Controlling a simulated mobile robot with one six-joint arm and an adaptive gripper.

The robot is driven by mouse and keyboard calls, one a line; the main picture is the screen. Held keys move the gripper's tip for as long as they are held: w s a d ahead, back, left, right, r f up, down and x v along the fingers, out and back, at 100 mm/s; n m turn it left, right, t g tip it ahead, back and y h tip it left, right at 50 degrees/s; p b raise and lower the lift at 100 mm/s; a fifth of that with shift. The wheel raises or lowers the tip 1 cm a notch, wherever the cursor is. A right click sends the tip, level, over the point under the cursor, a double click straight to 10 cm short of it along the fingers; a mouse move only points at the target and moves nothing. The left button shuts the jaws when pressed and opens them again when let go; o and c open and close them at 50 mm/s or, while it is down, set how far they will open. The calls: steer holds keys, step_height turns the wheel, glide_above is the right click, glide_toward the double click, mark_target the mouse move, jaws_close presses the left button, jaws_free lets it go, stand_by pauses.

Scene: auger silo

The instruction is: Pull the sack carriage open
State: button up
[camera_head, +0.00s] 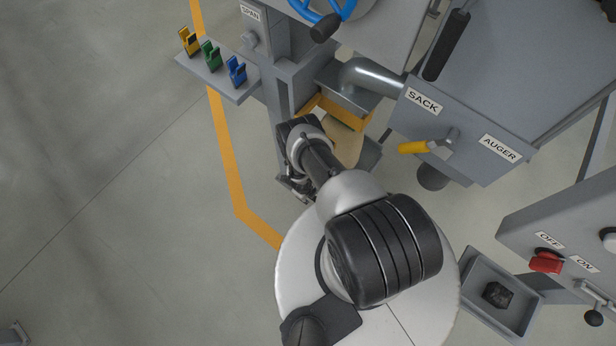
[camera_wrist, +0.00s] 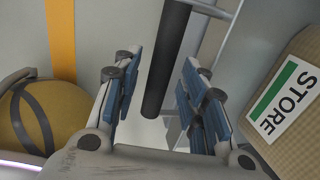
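In the head view a tan sack (camera_head: 347,140) hangs below the metal spout, beside an orange frame (camera_head: 345,113). My arm covers part of this area. My gripper (camera_head: 294,188) is low beside the grey post, partly hidden by my wrist. In the wrist view my gripper (camera_wrist: 158,100) is open, its blue-padded fingers wide apart. A black cylindrical bar (camera_wrist: 166,60) with grey rods at its far side runs between the fingers, with gaps visible on both sides. It looks like a handle; whether it belongs to the sack carriage I cannot tell.
A tan box with a STORE label (camera_wrist: 285,97) is close on the right in the wrist view; a mustard rounded object (camera_wrist: 55,120) is at the left. The SACK/AUGER panel's yellow lever (camera_head: 415,147) and a grey tray (camera_head: 490,300) stand right. Left floor is clear.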

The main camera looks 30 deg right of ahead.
jaws_close()
stand_by(0.4)
steer(key=shift+s+a, duration=0.1)
